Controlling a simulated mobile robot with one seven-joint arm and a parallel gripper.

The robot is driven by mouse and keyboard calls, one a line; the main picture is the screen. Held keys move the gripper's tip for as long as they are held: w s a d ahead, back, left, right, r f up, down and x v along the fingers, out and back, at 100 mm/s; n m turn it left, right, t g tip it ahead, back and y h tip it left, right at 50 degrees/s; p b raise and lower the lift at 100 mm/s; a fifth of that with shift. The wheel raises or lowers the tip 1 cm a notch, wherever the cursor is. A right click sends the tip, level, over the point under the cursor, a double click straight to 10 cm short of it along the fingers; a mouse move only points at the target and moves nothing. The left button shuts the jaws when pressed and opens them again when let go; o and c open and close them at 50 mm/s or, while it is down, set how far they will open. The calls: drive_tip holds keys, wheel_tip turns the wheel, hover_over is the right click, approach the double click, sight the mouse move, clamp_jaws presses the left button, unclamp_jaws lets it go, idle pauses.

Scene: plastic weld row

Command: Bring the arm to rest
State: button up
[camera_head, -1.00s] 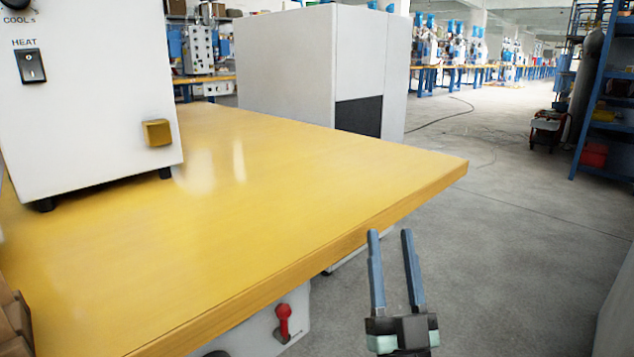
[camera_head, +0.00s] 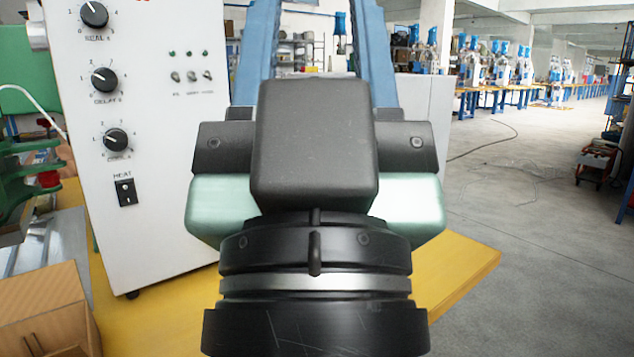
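My gripper (camera_head: 318,35) is raised close in front of the head camera and fills the middle of the picture. Its black and pale green body is seen from behind, with the two blue fingers pointing up and away. The fingers stand wide apart at left and right, with nothing seen between them except the far background. The fingertips are cut off by the top edge of the view. The gripper hides much of the yellow table (camera_head: 455,262) and part of the white machine's right side.
A white control box (camera_head: 150,235) with knobs and a HEAT switch stands on the table at left. A cardboard box (camera_head: 45,305) and green machine parts (camera_head: 22,185) are at far left. A white cabinet (camera_head: 425,110) stands behind. Grey floor (camera_head: 530,220) is open at right.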

wheel_tip(320, 180, up, 35)
drive_tip(key=p, duration=3.3)
drive_tip(key=shift+p, duration=0.3)
